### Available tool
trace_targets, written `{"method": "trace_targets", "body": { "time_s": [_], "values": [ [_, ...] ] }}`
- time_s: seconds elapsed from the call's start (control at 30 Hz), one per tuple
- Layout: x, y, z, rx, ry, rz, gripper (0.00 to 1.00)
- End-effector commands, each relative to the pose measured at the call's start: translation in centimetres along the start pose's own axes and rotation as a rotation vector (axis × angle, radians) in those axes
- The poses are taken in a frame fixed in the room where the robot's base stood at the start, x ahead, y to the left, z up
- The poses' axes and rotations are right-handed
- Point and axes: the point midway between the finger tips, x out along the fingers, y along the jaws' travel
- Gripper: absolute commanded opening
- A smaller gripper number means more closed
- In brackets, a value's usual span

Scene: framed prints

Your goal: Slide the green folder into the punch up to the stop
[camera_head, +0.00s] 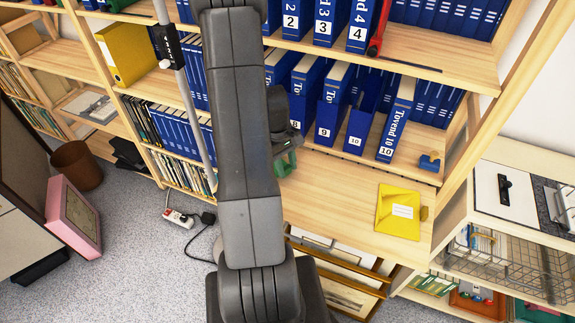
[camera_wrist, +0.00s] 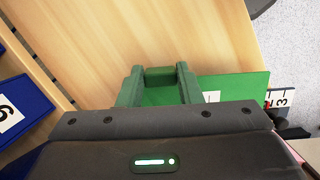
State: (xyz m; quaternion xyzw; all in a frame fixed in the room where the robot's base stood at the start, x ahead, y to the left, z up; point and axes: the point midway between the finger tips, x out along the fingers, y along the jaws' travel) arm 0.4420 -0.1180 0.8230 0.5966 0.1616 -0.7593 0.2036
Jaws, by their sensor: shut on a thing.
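In the wrist view the green folder (camera_wrist: 240,87) is a flat bright green sheet with a white label, reaching right from between my fingers. My gripper (camera_wrist: 160,78) has two dark green fingers shut on a small green block at the folder, which looks like its grip tab. The hand's dark housing hides the near part of the folder. In the head view my arm hides most of my gripper (camera_head: 287,163); only some green shows beside it, above the wooden desk shelf. A small blue object (camera_head: 429,162) stands at the right of this shelf; I cannot tell whether it is the punch.
A yellow folder (camera_head: 398,212) lies on the wooden desk shelf (camera_head: 335,189). Numbered blue binders (camera_head: 396,125) stand behind it. A wire basket (camera_head: 510,262) is at the right. In the wrist view, a dark piece with white number labels (camera_wrist: 283,98) shows beyond the green folder.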

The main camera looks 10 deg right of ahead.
Motion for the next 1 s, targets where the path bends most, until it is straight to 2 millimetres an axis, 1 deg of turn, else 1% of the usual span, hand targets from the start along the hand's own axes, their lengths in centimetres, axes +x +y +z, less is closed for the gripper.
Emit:
{"method": "trace_targets", "body": {
  "time_s": [1.0],
  "values": [
    [-0.6, -0.1, -2.5, 0.0, 0.0, 0.0, 0.06]
  ]
}}
